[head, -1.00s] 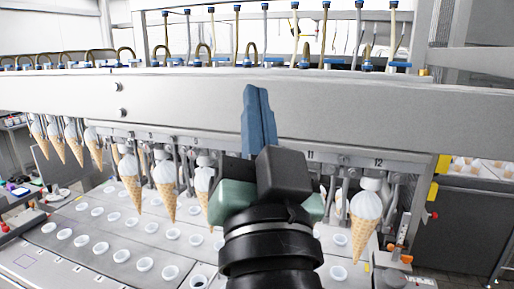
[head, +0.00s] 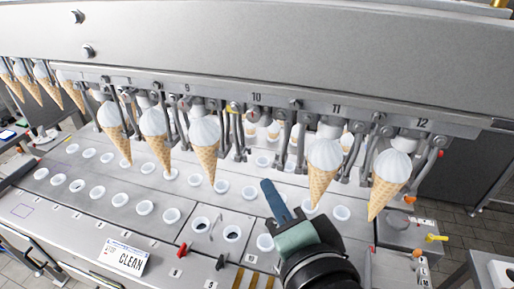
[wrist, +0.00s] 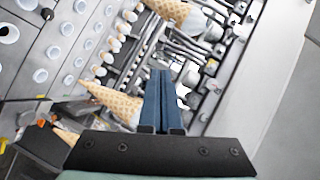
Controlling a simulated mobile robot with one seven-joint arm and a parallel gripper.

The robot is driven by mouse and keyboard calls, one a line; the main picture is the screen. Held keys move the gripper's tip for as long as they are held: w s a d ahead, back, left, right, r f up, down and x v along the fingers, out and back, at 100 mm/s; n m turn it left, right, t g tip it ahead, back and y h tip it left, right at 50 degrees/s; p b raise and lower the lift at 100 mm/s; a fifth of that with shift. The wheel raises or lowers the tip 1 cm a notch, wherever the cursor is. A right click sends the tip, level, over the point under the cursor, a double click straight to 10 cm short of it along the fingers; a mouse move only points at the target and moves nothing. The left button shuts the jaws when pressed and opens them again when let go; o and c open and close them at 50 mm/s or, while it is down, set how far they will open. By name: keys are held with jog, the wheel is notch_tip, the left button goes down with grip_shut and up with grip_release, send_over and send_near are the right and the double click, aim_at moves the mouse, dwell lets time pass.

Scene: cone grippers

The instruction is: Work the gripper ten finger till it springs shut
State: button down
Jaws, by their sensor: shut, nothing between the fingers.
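The number 10 mark (head: 256,97) is on the rail of the cone machine. Below it, the gripper ten metal fingers (head: 240,135) hang with no cone in them. Whether they stand open or shut is too small to tell. My gripper (head: 266,184) has blue fingers pressed together with nothing between them. It is below and slightly right of station ten, over the perforated plate, apart from the fingers in the head view. In the wrist view my gripper (wrist: 161,74) points up at the metal linkages, between cones; I cannot tell which linkage is ten's.
A cone hangs at station 11 (head: 323,168) just right of my gripper, and another at station 12 (head: 389,180). A cone (head: 205,148) hangs to the left. The white-cupped plate (head: 110,185) lies below. The beam (head: 290,50) spans above.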

send_near(248, 150)
jog(key=w, duration=0.3)
jog(key=shift+w+a+f+p, duration=0.45)
jog(key=shift+w+a+f, duration=0.1)
jog(key=shift+w, duration=0.2)
jog(key=shift+a, duration=0.1)
